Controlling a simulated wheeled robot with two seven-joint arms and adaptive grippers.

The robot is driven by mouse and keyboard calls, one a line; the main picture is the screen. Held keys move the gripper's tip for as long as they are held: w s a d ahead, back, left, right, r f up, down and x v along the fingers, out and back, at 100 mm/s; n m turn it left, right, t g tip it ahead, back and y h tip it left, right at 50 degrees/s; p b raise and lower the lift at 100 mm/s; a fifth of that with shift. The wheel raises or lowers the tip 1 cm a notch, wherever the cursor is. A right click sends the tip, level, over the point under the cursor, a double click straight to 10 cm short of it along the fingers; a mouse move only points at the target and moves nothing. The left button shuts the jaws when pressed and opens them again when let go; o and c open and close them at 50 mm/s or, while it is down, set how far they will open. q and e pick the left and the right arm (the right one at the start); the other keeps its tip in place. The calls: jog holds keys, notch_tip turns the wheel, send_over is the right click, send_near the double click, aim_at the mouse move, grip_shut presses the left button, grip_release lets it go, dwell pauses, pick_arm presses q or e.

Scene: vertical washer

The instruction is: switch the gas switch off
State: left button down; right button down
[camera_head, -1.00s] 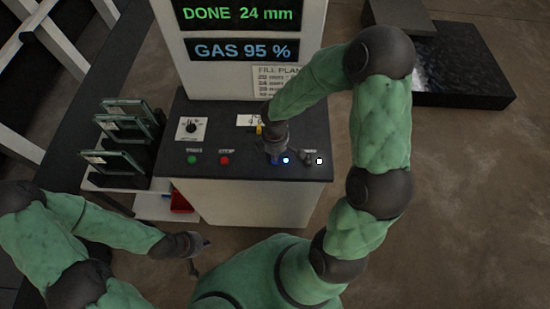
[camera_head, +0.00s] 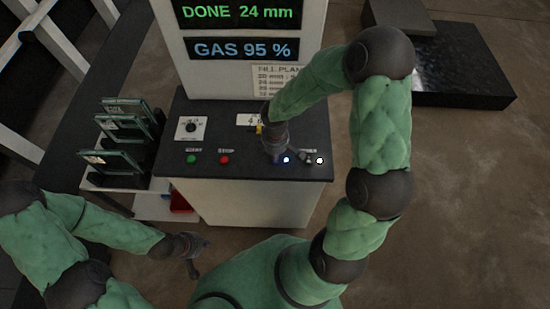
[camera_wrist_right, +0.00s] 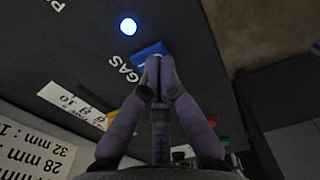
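The gas switch (camera_wrist_right: 151,50) is a blue rocker beside the printed word GAS in the right wrist view. My right gripper (camera_wrist_right: 154,68) has its fingertips together at the switch's edge, and they appear to touch it and hide part of it. The wrist view does not clearly show which way the rocker is tilted. In the head view my right gripper (camera_head: 275,156) is over the front of the dark panel and largely hides the switch. A lamp (camera_head: 286,160) beside it glows bluish white. My left gripper (camera_head: 198,256) is open and empty, low in front of the machine.
The dark control panel (camera_head: 245,172) also carries a green button (camera_head: 191,159), a red button (camera_head: 224,160), a dial (camera_head: 190,127) and a white-lit switch (camera_head: 319,161). The display (camera_head: 244,49) reads GAS 95 %. A rack of plates (camera_head: 122,140) stands at left.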

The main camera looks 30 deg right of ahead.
jog(key=shift+f+b, duration=0.7)
jog(key=shift+f, duration=0.1)
dwell(0.5)
jog(key=shift+r, duration=0.1)
jog(key=shift+r+p, duration=3)
jog(key=shift+r, duration=0.45)
